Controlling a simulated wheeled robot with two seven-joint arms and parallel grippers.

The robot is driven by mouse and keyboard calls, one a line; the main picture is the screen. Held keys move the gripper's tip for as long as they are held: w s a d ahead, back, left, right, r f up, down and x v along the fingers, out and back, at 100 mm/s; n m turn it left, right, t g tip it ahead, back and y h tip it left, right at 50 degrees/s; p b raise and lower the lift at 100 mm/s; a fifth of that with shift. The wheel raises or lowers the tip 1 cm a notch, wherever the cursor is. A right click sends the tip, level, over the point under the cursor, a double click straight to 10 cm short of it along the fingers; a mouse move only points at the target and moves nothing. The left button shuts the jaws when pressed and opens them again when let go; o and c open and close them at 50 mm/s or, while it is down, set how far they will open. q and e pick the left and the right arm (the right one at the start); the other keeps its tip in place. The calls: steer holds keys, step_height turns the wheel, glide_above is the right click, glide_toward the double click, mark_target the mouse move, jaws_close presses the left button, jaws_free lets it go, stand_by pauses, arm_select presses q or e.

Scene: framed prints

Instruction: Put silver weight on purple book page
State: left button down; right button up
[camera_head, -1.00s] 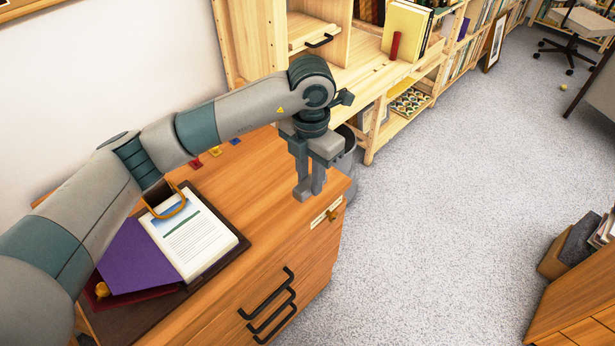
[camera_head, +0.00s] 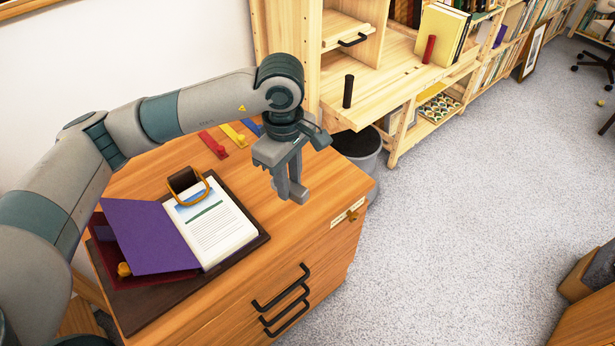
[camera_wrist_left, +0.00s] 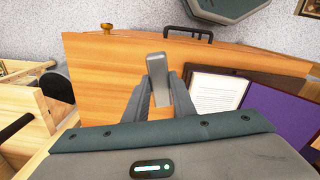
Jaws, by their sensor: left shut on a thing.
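My left gripper (camera_head: 291,178) points down over the right part of the wooden desk top, right of the open book. It is shut on the silver weight (camera_wrist_left: 157,75), a grey bar between the fingers in the left wrist view. In the head view the weight is hard to tell from the fingers. The book's purple page (camera_head: 150,235) lies on the left side, bare, beside a white printed page (camera_head: 215,228). The purple page also shows at the right edge of the left wrist view (camera_wrist_left: 297,117). My right gripper is not in view.
A dark holder with a gold loop (camera_head: 187,183) stands at the book's top edge. Red (camera_head: 213,145), yellow (camera_head: 235,136) and blue tabs lie behind it. A yellow knob (camera_head: 124,269) sits at the book's lower left. A bin (camera_head: 360,148) and shelves stand beyond the desk.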

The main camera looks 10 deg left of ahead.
arm_select(q)
steer(key=s+a+r+m, duration=0.1)
steer(key=s+a+m, duration=0.5)
steer(key=m, duration=0.7)
steer(key=shift+a+r, duration=0.15)
steer(key=shift+a, duration=0.35)
